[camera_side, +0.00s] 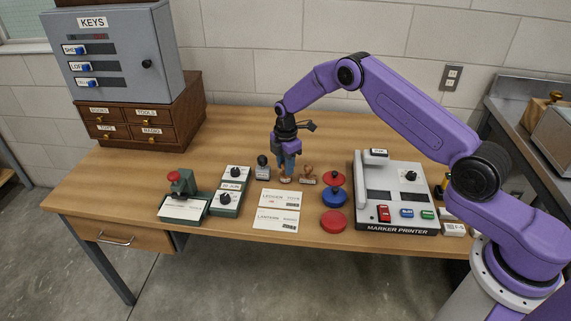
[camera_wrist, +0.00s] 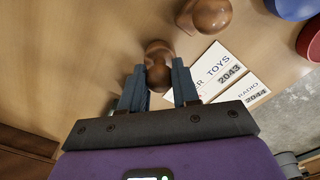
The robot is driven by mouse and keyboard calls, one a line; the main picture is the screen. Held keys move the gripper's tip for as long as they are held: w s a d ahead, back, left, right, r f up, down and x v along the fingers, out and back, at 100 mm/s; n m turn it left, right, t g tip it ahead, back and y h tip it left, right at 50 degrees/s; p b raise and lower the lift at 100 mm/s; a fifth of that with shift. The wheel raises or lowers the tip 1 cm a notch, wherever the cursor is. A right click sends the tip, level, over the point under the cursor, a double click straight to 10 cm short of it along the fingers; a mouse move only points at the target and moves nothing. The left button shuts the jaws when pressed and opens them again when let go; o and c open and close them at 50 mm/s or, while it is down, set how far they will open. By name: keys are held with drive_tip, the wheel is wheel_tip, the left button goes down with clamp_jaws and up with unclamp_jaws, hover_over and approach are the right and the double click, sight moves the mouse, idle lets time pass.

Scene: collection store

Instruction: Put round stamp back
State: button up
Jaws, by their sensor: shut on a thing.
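My gripper (camera_side: 287,171) is low over the middle of the wooden table, its fingers pointing down. It is shut on a brown wooden stamp, the round stamp (camera_side: 286,180), whose lower end shows below the fingers. In the wrist view, the round knob of this stamp (camera_wrist: 158,57) sits between the two blue fingers of my gripper (camera_wrist: 158,80). Whether its base touches the table I cannot tell. A second brown wooden stamp (camera_side: 308,174) stands just to the right; it also shows in the wrist view (camera_wrist: 207,14).
Two printed cards, an upper (camera_side: 280,198) and a lower (camera_side: 276,221), lie in front. A small dark bottle (camera_side: 262,166) stands left. Red and blue round pads (camera_side: 334,197) and a marker printer (camera_side: 396,193) are right. A green stamping device (camera_side: 183,196) and dial boxes (camera_side: 228,202) are left.

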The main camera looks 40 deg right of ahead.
drive_tip(key=shift+f, duration=0.1)
drive_tip(key=o, duration=0.9)
drive_tip(key=shift+c, duration=0.2)
wheel_tip(320, 180, up, 12)
drive_tip(key=s+a+r+m, duration=0.1)
drive_tip(key=s+a+r, duration=0.6)
drive_tip(key=s+r, duration=0.15)
drive_tip(key=s+a+r+m, duration=0.1)
drive_tip(key=s+r, duration=0.1)
drive_tip(key=s, duration=0.5)
drive_tip(key=s+a+r+m, duration=0.1)
drive_tip(key=s+a, duration=0.1)
drive_tip(key=s, duration=0.4)
drive_tip(key=s+d+m, duration=0.1)
drive_tip(key=s+d, duration=0.3)
drive_tip(key=s, duration=0.8)
drive_tip(key=s+d+m, duration=0.1)
drive_tip(key=s+d, duration=0.4)
drive_tip(key=s, duration=0.7)
drive_tip(key=shift+s+r, duration=0.3)
drive_tip(key=shift+r, duration=0.15)
